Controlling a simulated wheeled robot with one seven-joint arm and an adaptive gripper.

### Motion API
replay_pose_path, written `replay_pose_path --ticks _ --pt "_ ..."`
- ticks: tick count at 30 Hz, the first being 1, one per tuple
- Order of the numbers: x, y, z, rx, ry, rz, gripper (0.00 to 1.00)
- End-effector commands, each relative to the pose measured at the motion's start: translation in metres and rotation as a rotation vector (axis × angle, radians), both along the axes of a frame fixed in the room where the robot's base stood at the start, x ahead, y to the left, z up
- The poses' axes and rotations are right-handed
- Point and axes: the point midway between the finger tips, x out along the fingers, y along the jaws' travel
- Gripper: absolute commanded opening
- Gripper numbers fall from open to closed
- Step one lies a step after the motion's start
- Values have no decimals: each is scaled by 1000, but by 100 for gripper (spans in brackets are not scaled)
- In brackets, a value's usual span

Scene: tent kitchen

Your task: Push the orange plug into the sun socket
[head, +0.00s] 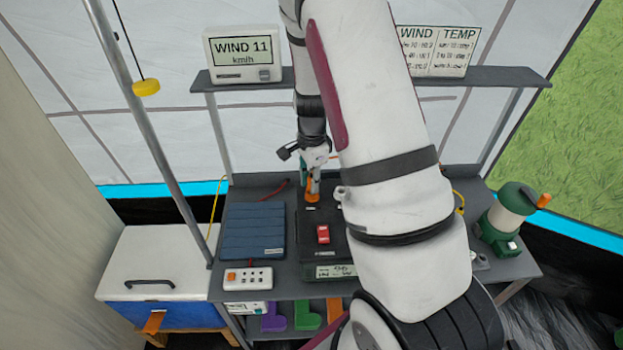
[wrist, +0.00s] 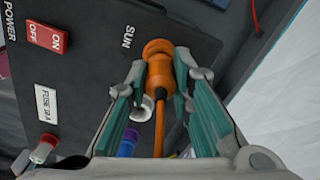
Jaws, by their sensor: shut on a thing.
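The orange plug (wrist: 159,70) is between the fingers of my gripper (wrist: 160,85), which is shut on it. Its orange cable runs back between the fingers toward the camera. The plug's front end is beside the printed SUN label (wrist: 128,37) on the black power box (wrist: 85,90). The sun socket itself is hidden behind the plug, so I cannot tell how far in the plug sits. In the head view my gripper (head: 313,178) is at the back of the power box (head: 310,243), with the orange plug (head: 312,196) just below it.
A red ON/OFF switch (wrist: 47,37) and a red terminal (wrist: 43,148) are on the box. A pale ring-like part (wrist: 142,108) and a blue-purple connector (wrist: 128,143) are near the fingers.

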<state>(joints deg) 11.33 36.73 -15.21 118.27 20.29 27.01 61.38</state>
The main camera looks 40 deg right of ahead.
Motion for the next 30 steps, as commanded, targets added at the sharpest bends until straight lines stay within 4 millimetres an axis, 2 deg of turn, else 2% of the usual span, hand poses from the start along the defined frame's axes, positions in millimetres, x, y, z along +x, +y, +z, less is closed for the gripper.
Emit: replay_pose_path --ticks 20,21,23,24,30 --pt "0 0 -13 0 1 1 0" --pt "0 0 -12 0 1 1 28" --pt "0 0 -12 0 1 1 41" --pt "0 0 -12 0 1 1 44" --pt "0 0 -12 0 0 0 44"
